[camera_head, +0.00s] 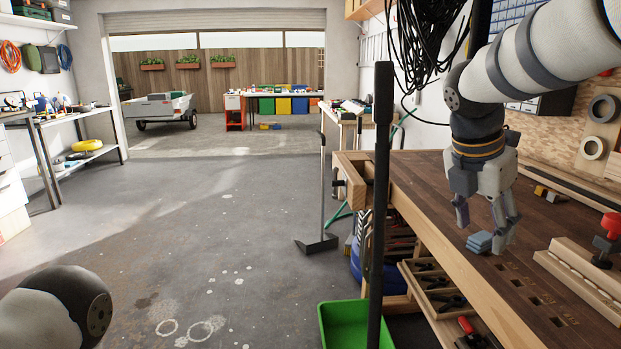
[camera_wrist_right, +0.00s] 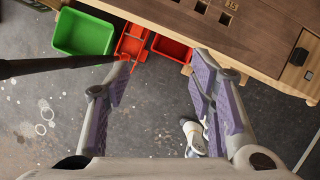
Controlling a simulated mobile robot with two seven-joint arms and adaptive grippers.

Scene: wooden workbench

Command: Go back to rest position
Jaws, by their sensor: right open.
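The gripper is open and empty.
A dark upright bar (camera_head: 379,200) stands left of the bench. A green bin (camera_head: 350,325) sits below the bench, also in the right wrist view (camera_wrist_right: 83,33) near red bins (camera_wrist_right: 172,48). A red-knobbed clamp (camera_head: 608,232) is on the bench. Open floor lies to the left.

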